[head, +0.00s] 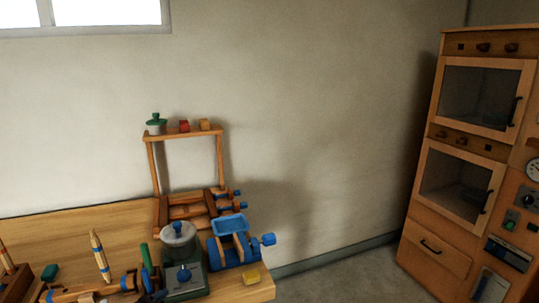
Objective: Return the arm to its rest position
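Neither of my grippers can be made out in the head view, and no arm is clearly visible. A small dark shape shows among the items at the bottom edge of the wooden bench (100,212), but I cannot tell what it is. No object is seen held.
A wooden oven cabinet (433,220) stands right. Floor (345,284) between them is clear.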

